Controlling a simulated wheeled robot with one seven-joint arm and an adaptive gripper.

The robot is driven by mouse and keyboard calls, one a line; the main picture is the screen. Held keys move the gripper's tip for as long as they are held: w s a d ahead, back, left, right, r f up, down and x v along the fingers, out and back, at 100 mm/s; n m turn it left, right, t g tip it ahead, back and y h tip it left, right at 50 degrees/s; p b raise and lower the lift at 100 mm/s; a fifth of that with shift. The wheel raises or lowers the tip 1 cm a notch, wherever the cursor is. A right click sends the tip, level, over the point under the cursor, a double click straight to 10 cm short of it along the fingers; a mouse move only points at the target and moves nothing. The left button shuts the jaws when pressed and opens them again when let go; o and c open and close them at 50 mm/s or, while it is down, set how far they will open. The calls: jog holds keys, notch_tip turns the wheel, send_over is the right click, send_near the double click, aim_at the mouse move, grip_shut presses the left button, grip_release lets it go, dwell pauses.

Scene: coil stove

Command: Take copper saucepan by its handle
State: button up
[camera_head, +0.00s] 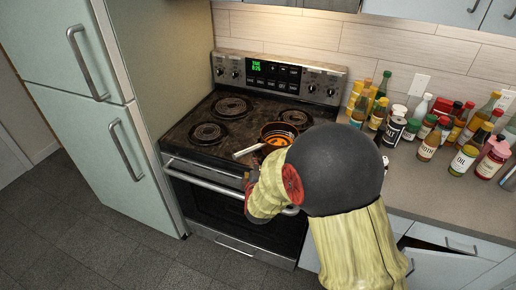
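The copper saucepan (278,129) sits on the right front part of the coil stove, upright, with its copper inside showing. Its pale handle (246,151) points left and toward the stove's front edge. My gripper (256,162) is at the front edge of the stove, close to the handle. My arm covers most of the gripper and part of the stove to the right of the pan. I cannot tell whether the fingers touch the handle or whether they are open or shut.
The stove (180,135) has bare coil burners at left and back. The oven door bar (215,180) runs below my gripper. Several bottles and jars (428,146) crowd the right counter (425,190). A pale green fridge (85,120) stands at left. A drawer (450,240) is partly open at lower right.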

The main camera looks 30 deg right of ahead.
aim_at(254, 150)
jog(key=w+d+n, duration=0.1)
jog(key=w, duration=0.1)
jog(key=w+d+r+t+b, duration=0.1)
jog(key=w+d, duration=0.1)
jog(key=w, duration=0.1)
jog(key=w+d+r+n+h+b, duration=0.1)
jog(key=w, duration=0.1)
jog(key=shift+w+d+r+n, duration=0.2)
jog(key=shift+w+d+n, duration=0.1)
jog(key=shift+w+d, duration=0.1)
jog(key=c, duration=0.3)
jog(key=c, duration=0.7)
grip_shut()
jog(key=shift+r, duration=0.2)
